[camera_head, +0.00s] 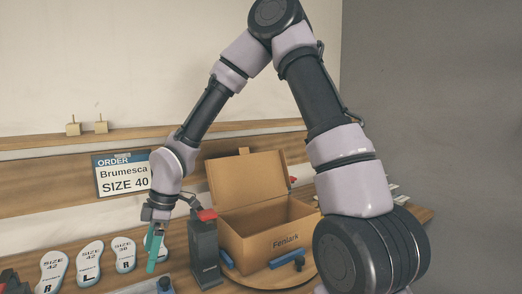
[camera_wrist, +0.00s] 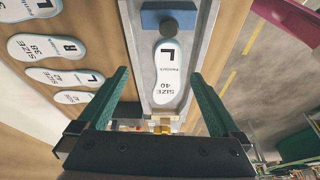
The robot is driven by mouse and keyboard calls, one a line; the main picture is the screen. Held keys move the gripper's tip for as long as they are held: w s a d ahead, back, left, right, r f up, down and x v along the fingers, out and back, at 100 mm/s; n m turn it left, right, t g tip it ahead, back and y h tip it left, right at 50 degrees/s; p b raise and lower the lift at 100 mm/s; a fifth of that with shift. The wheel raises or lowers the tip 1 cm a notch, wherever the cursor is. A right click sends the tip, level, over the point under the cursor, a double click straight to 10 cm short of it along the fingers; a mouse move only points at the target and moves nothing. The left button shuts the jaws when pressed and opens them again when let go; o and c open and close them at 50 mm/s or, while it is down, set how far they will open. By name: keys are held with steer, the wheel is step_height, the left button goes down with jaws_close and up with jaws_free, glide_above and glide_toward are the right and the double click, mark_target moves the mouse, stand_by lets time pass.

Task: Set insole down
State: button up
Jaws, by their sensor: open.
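A white insole (camera_wrist: 170,75) marked L and size 40 lies flat in a grey channel-like fixture (camera_wrist: 136,42) in the wrist view. My gripper (camera_wrist: 160,73) is open, with its green fingers spread on either side of the insole and apart from it. In the head view my gripper (camera_head: 155,248) points down at the lower left, above the bench; the insole there is hidden or out of frame.
Several other insoles (camera_head: 90,262) lie in a row on the wooden bench. A blue block with a dark knob (camera_wrist: 168,22) sits at the insole's end. An open cardboard box (camera_head: 262,245) and a dark upright device (camera_head: 205,250) stand to the right. An order sign (camera_head: 122,175) reads Brumesca, size 40.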

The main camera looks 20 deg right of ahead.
steer(key=w+d+r+m+t+h, duration=0.2)
steer(key=d+r+m+t, duration=0.2)
steer(key=d+r+m, duration=1.1)
steer(key=s+d+r+m+t, duration=0.3)
steer(key=s+d+r+m, duration=0.5)
steer(key=s+d+r, duration=0.3)
steer(key=d+r, duration=0.2)
steer(key=d, duration=0.2)
steer(key=shift+m+t, duration=0.4)
steer(key=shift+w, duration=0.1)
